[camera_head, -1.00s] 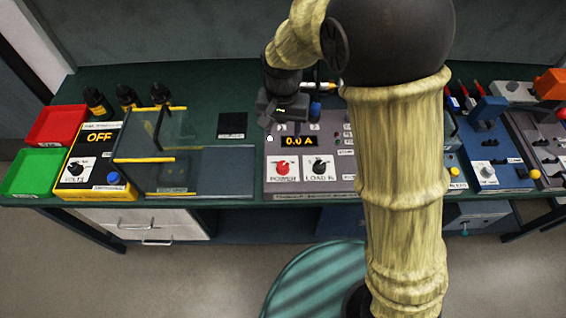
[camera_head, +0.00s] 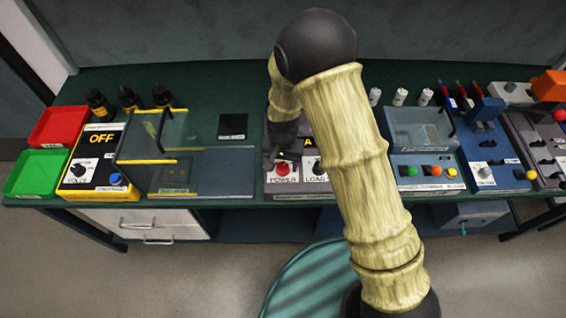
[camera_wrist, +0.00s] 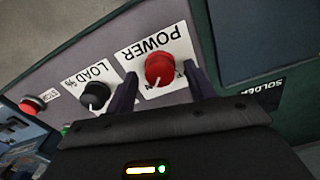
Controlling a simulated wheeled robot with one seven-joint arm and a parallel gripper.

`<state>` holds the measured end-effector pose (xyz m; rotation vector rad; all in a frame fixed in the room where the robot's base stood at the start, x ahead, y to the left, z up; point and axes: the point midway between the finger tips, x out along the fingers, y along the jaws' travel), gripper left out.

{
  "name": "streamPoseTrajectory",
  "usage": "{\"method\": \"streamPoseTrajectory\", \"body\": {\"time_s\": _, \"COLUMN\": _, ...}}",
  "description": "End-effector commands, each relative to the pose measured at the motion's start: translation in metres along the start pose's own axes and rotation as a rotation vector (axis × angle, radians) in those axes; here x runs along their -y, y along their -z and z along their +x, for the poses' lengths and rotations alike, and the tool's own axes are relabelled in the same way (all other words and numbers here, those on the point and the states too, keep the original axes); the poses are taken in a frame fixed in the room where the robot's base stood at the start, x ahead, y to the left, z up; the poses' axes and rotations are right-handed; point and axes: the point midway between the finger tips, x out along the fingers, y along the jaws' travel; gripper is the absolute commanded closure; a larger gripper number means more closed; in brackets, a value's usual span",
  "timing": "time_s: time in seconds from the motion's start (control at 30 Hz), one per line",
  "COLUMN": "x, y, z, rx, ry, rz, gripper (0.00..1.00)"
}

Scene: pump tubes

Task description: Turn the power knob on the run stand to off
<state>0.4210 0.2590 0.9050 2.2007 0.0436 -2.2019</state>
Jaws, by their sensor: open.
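The run stand (camera_head: 270,192) is a grey panel at the middle of the bench, partly hidden behind my arm in the head view. Its red power knob (camera_head: 283,169) sits on a white plate marked POWER. In the wrist view the red power knob (camera_wrist: 159,69) lies between the two dark fingers of my gripper (camera_wrist: 160,80). The fingers stand apart on either side of the knob, and I cannot tell if either touches it. In the head view my gripper (camera_head: 280,156) is just above and behind the knob.
A black load knob (camera_wrist: 95,95) and a red stop button (camera_wrist: 31,104) are on the same panel. A clear enclosure with yellow edges (camera_head: 150,160) stands to the left. A blue unit with coloured buttons (camera_head: 426,180) is to the right.

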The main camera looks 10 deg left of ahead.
Motion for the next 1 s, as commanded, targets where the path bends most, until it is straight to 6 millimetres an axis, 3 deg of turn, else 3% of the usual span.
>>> {"method": "streamPoseTrajectory", "body": {"time_s": 0.4, "x": 0.0001, "y": 0.0, "z": 0.0091, "rx": 0.0, "ry": 0.001, "rz": 0.0, "gripper": 0.48}}
{"method": "streamPoseTrajectory", "body": {"time_s": 0.63, "x": 0.0001, "y": 0.0, "z": 0.0089, "rx": 0.0, "ry": 0.0, "rz": 0.001, "gripper": 0.91}}
{"method": "streamPoseTrajectory", "body": {"time_s": 1.0, "x": 0.0, "y": 0.0002, "z": 0.0089, "rx": 0.0, "ry": 0.0, "rz": -0.036, "gripper": 0.91}}
